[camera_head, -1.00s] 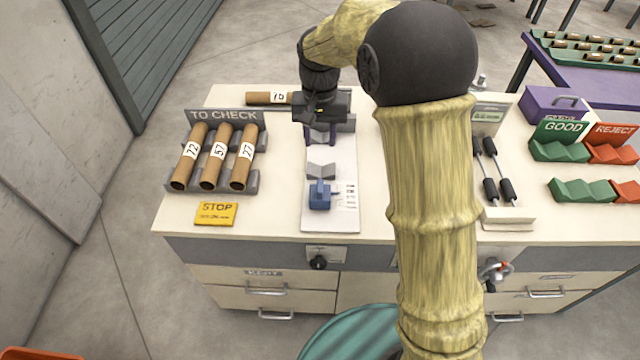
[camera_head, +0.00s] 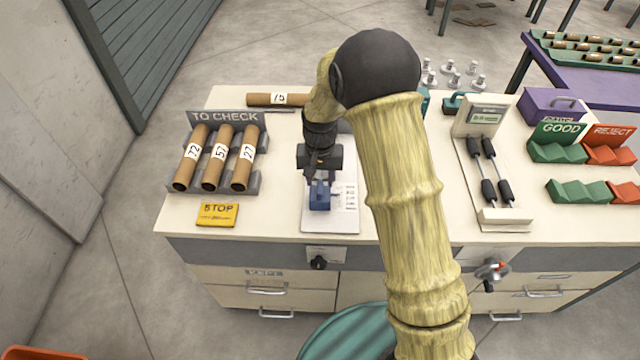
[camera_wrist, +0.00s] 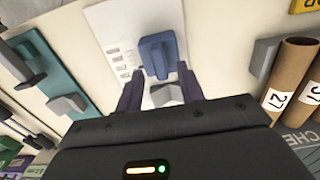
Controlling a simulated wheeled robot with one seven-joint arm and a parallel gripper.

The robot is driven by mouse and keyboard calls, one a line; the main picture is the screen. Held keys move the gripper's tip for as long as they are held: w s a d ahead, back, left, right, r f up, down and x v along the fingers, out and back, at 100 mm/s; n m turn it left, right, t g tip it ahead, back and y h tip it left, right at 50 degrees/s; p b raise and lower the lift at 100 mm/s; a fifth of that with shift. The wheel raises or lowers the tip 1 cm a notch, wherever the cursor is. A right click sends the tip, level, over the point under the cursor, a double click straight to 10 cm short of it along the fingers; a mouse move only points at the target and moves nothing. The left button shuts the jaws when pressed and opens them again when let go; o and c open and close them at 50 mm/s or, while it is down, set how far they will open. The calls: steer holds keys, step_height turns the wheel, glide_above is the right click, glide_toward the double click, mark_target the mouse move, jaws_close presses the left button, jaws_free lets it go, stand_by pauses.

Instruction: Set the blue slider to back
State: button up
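The blue slider (camera_head: 319,196) stands on a white plate (camera_head: 331,226) with printed marks along its right side, near the plate's front end. My gripper (camera_head: 319,183) is over the plate, just behind and above the slider in the head view. In the wrist view the slider (camera_wrist: 157,55) shows just beyond and between the two purple fingertips of my gripper (camera_wrist: 160,75). The fingers are spread apart with a gap between them. I cannot tell whether they touch the slider. A grey block (camera_wrist: 166,95) on the plate shows between the fingers.
A TO CHECK rack (camera_head: 256,186) with three labelled tubes stands left of the plate. A yellow STOP card (camera_head: 217,214) lies in front of it. A tube labelled 15 (camera_head: 262,99) lies behind. A roller device (camera_head: 486,118) stands to the right.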

mark_target(320, 187)
steer(key=shift+f, duration=1.85)
steer(key=shift+c, duration=0.2)
jaws_close()
